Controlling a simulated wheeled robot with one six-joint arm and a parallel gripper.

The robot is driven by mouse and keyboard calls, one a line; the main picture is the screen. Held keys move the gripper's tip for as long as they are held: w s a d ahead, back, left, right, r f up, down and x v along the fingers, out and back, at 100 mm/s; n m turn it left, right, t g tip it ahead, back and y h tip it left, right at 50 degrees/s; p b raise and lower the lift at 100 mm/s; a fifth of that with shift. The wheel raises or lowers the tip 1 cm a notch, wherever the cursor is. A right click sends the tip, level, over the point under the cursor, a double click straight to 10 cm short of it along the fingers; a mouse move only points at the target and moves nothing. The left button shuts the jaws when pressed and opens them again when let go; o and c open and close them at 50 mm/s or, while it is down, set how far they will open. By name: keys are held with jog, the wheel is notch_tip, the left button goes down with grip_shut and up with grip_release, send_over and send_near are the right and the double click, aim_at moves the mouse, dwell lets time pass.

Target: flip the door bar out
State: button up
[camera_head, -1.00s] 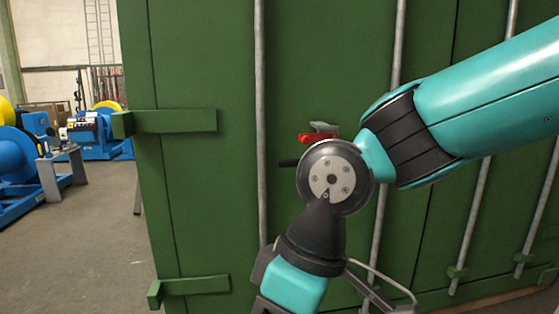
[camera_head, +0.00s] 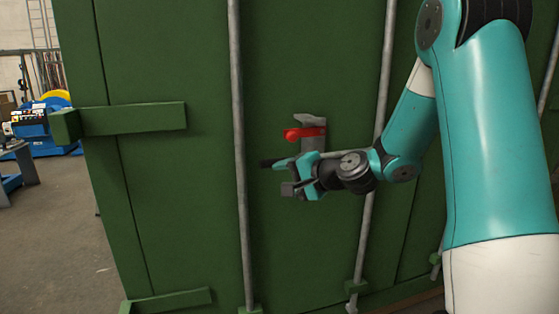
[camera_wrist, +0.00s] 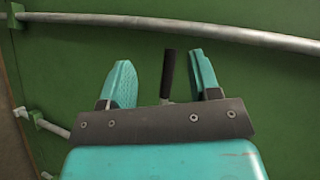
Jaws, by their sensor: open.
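The door bar shows its black grip (camera_head: 268,163) sticking out left of my gripper in the head view, and a grey length of it (camera_head: 332,152) shows to the right. My gripper (camera_head: 290,176) is at the bar, in front of the green door. In the wrist view the black grip (camera_wrist: 168,70) stands between the two teal fingers of my open gripper (camera_wrist: 161,72), nearer the right finger, with gaps on both sides. A red catch (camera_head: 303,132) under a grey bracket (camera_head: 312,119) sits just above. My gripper hides part of the bar.
The green container door (camera_head: 170,210) fills the middle. Vertical grey rods (camera_head: 240,160) run on both sides of the bar. A green hinge strap (camera_head: 133,118) juts out at left. Open floor (camera_head: 60,240) and blue machinery (camera_head: 55,140) lie further left.

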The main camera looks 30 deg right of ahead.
jog(key=d+m+t+h, duration=0.2)
jog(key=d+m+h, duration=0.25)
jog(key=d, duration=0.55)
jog(key=shift+m+y, duration=0.35)
jog(key=p+x, duration=0.6)
jog(key=x, duration=1.2)
jog(key=shift+r, duration=0.2)
grip_shut()
jog(key=shift+s+a, duration=0.1)
jog(key=shift+a, duration=0.05)
